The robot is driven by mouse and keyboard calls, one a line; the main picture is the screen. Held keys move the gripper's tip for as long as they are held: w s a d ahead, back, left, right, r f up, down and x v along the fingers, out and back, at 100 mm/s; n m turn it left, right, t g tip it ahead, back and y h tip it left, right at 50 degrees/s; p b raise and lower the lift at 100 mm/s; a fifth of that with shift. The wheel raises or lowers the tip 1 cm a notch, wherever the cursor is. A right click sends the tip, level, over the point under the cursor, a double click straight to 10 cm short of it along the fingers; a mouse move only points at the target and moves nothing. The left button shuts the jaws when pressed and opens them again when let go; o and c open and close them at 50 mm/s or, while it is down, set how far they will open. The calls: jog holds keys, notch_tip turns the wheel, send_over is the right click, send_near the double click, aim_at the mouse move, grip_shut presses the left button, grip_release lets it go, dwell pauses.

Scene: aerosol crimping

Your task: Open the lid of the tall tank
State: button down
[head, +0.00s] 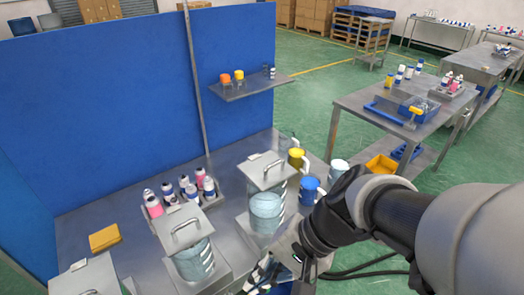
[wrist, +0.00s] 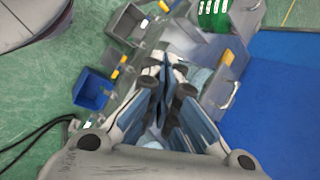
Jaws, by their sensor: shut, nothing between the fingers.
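Clear tanks of pale blue liquid with square grey, handled lids stand on the steel bench in the head view. The rear one (head: 265,207) looks like the tall tank. My gripper (head: 262,272) is low at the front of the bench, right of the nearer tank and apart from the lids. In the wrist view my gripper (wrist: 165,72) has its fingers together and holds nothing.
Several capped bottles (head: 187,188) stand behind the nearer tank. A yellow block (head: 104,239) lies at left. Yellow (head: 296,158) and blue (head: 309,190) mugs stand right of the rear tank. A blue panel (head: 95,95) closes the back, with a shelf (head: 250,88) on it.

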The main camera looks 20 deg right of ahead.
jog(key=w+m+t+y, duration=0.2)
jog(key=w+m+y, duration=0.1)
jog(key=w+m, duration=0.3)
jog(key=m+t+h+p, duration=0.2)
jog(key=m+t+h, duration=0.2)
jog(key=m+t, duration=0.95)
send_near(282, 186)
jog(key=s+d+m+g, duration=0.1)
jog(key=s+m+g, duration=0.1)
jog(key=m+g, duration=0.2)
jog(key=b+x, duration=0.2)
jog(key=x, duration=0.7)
jog(key=shift+w+f, duration=0.15)
jog(key=shift+w, duration=0.05)
notch_tip(282, 186, up, 4)
jog(key=shift+s+d+f+p, duration=0.1)
jog(key=shift+s+d+p, duration=0.05)
jog(key=shift+p, duration=0.2)
jog(key=shift+r, duration=0.35)
